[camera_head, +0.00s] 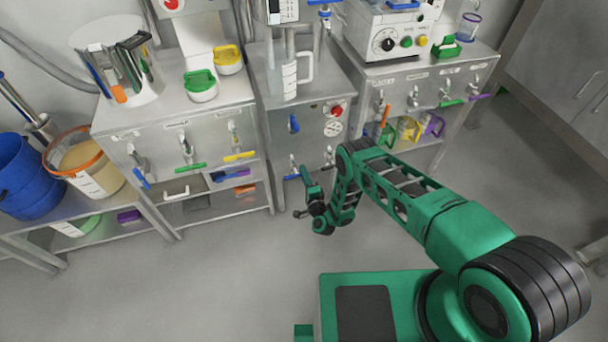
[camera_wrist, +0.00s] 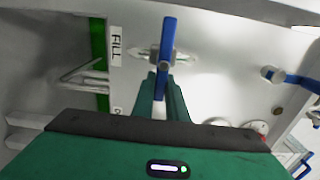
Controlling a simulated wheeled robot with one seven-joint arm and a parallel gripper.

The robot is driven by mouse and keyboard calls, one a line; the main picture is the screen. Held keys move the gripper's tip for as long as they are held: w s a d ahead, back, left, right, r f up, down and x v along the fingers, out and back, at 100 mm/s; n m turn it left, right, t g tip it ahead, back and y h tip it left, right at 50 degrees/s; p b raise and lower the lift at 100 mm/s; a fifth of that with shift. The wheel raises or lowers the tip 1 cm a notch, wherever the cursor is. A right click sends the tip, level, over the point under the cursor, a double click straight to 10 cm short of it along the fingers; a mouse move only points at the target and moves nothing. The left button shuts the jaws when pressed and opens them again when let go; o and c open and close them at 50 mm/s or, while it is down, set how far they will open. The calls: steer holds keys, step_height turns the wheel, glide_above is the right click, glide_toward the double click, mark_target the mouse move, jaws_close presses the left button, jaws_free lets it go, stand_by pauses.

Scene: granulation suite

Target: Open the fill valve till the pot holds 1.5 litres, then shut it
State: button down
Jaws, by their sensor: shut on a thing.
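The fill valve's blue lever (camera_wrist: 168,38) shows in the wrist view beside the label FILL (camera_wrist: 116,46). My gripper (camera_wrist: 163,88) is shut on this lever, with its two green fingers either side of it. In the head view my gripper (camera_head: 306,180) is low at the front of the middle cabinet, by the blue lever (camera_head: 291,177). A clear pot (camera_head: 289,78) with a pale handle and dark marks stands on top of that cabinet. I cannot read its level.
A red button (camera_head: 337,110) and a blue switch (camera_head: 293,123) are on the panel above the valve. The left cabinet (camera_head: 160,150) and right cabinet (camera_head: 390,85) carry more coloured levers. A blue bucket (camera_head: 28,175) stands far left. The grey floor (camera_head: 230,270) in front is clear.

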steer(key=shift+d+f, duration=0.2)
steer(key=c, duration=1.8)
jaws_free()
steer(key=shift+o, duration=0.2)
steer(key=shift+a, duration=0.1)
steer(key=v, duration=1)
steer(key=shift+s, duration=0.4)
